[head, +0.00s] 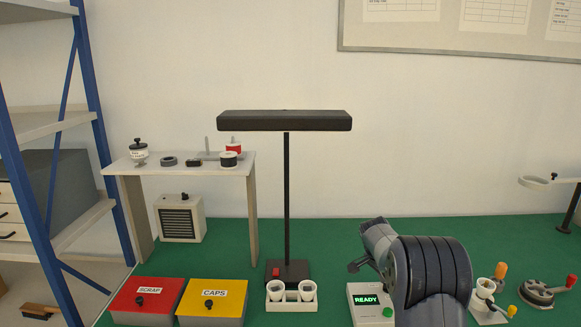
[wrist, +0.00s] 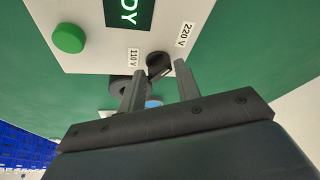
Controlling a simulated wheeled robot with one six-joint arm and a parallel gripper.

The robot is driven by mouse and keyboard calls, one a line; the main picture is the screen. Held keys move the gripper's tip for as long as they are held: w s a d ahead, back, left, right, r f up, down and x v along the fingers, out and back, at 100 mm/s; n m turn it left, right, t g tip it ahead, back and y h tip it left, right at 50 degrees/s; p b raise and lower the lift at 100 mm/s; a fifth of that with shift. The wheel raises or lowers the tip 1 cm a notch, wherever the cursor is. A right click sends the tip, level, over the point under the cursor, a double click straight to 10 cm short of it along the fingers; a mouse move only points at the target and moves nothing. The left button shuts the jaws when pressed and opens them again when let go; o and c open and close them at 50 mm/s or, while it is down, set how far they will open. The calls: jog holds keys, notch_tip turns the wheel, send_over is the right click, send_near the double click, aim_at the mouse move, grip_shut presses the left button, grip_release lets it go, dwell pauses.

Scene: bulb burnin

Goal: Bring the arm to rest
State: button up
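My arm reaches over the bench at the right of the head view, with my gripper (head: 358,265) above the white test box (head: 359,313). The box's screen (head: 367,300) reads READY. In the wrist view, my gripper (wrist: 160,66) has its two fingers apart with no held object visible. A dark selector knob (wrist: 158,65) on the box shows between the fingertips, between the labels 110 V and 220 V; I cannot tell whether a finger touches it. A green button (wrist: 68,38) is at the left. A dark ring (wrist: 121,88) is partly hidden behind the left finger.
A black lamp stand (head: 286,190) rises left of the arm. A white holder (head: 291,305) with two cups, yellow CAPS bin (head: 212,311) and red SCRAP bin (head: 147,312) line the front. A crank device (head: 540,292) and a ring stand (head: 537,181) are at the right.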

jog(key=n+t+y+p, duration=0.1)
jog(key=n+p, duration=0.1)
jog(key=n, duration=0.2)
jog(key=shift+s+d+r+p, duration=0.1)
jog(key=shift+r+p, duration=0.05)
jog(key=shift+p, duration=0.25)
jog(key=n+t+y+p, duration=0.1)
jog(key=n+p, duration=0.1)
jog(key=n, duration=0.1)
jog(key=shift+n+p, duration=0.55)
jog(key=shift+n, duration=0.05)
